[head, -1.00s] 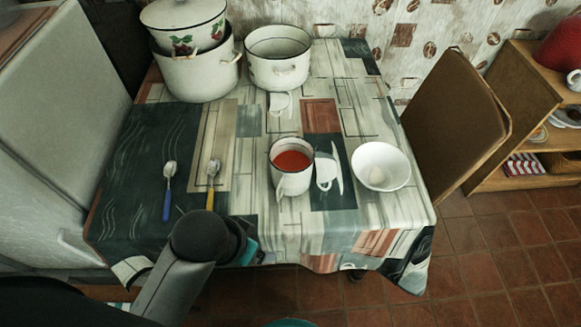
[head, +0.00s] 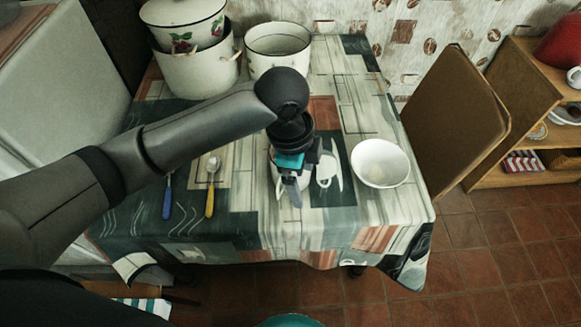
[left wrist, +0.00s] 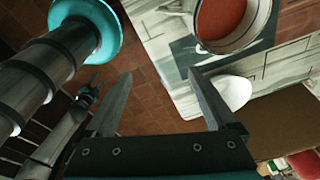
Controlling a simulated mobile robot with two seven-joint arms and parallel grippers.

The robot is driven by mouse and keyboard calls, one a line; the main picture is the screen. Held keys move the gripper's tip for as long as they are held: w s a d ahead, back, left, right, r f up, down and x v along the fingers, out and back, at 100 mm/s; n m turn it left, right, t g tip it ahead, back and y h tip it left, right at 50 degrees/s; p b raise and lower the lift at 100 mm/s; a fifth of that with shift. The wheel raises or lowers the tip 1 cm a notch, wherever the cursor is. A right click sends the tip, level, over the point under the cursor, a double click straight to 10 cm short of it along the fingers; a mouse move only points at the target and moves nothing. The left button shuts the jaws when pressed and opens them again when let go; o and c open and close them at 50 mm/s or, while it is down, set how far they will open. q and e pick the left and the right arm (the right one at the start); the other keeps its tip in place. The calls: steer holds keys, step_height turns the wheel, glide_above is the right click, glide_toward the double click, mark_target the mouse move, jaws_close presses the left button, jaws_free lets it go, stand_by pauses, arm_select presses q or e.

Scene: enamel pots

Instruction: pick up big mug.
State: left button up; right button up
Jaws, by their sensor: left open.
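The big mug is white with a dark rim and holds red liquid. In the left wrist view the mug (left wrist: 256,38) is at the top right, cut by the frame edge. In the head view it is mostly hidden behind my left gripper (head: 293,188). In the left wrist view my left gripper (left wrist: 160,73) is open, with nothing between its fingers. The mug is beyond the fingertips, off to their upper right. A small dark end of what looks like my right arm (left wrist: 86,94) shows at the left of the left wrist view; its jaws are too small to read.
A white bowl (head: 380,164) stands further right. A blue-handled spoon (head: 167,200) and a yellow-handled spoon (head: 210,200) lie left. Large pots (head: 197,75) stand at the back.

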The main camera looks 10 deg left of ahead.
arm_select(q)
steer(key=w+a+r+m+y, duration=0.1)
steer(key=w+a+r+y, duration=0.15)
steer(key=a, duration=0.25)
steer(key=shift+g+h, duration=0.3)
steer(key=shift+h, duration=0.15)
steer(key=f+b, duration=0.1)
steer(key=f, duration=0.2)
steer(key=f+b, duration=0.1)
steer(key=f, duration=0.2)
steer(key=f+b, duration=0.1)
steer(key=f, duration=0.3)
steer(key=shift+w, duration=0.25)
steer(key=shift+w+a+f+b, duration=0.15)
steer(key=shift+f+b, duration=0.2)
steer(key=shift+f, duration=0.55)
steer(key=shift+w+f+b, duration=0.1)
steer(key=shift+f+b, duration=0.2)
steer(key=shift+f, duration=0.6)
steer(key=shift+w+a+f+b, duration=0.15)
steer(key=shift+f+b, duration=0.2)
steer(key=shift+f, duration=0.55)
steer(key=c, duration=0.8)
jaws_close()
